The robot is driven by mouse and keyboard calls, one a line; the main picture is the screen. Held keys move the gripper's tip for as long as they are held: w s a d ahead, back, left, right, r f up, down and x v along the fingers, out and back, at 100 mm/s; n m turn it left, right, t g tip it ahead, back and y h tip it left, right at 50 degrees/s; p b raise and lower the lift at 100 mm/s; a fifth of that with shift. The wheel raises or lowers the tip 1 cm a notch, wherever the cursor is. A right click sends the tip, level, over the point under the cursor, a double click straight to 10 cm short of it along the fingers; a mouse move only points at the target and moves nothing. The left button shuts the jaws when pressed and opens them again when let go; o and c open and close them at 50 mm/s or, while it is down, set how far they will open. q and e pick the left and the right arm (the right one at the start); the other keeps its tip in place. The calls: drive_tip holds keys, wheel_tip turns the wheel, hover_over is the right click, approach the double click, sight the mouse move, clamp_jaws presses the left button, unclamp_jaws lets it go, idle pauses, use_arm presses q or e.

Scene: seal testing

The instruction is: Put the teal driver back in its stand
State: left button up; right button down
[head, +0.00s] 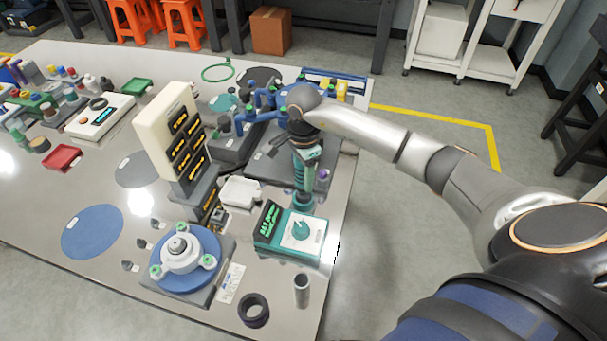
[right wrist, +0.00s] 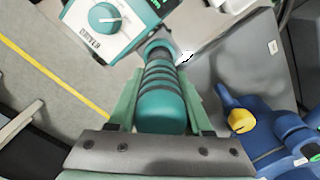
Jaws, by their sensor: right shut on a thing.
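The teal driver (right wrist: 162,105) is a teal cylinder with dark bands, gripped between the green fingers of my right gripper (right wrist: 165,108). In the head view my right gripper (head: 308,160) points down over the right side of the bench, with the driver (head: 303,182) hanging roughly upright below it. The driver's lower end is just behind a teal-and-white control box with a round knob (head: 298,231), which also shows in the wrist view (right wrist: 104,18). I cannot tell a separate stand from the driver's lower end, or whether they touch. My left gripper is out of view.
A white tray (head: 240,192) lies left of the driver. Blue valve fittings (head: 262,103) stand behind it. A tall cream panel (head: 165,130) rises to the left. A flange on a blue disc (head: 183,257), a black ring (head: 254,310) and a grey cylinder (head: 302,290) are in front.

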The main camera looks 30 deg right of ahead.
drive_tip(key=shift+f+b, duration=0.75)
drive_tip(key=shift+b, duration=0.15)
idle(1.3)
drive_tip(key=shift+c, duration=1.2)
unclamp_jaws()
drive_tip(key=shift+f, duration=0.1)
wheel_tip(320, 180, up, 9)
drive_tip(key=p, duration=0.6)
drive_tip(key=shift+s+d, duration=0.1)
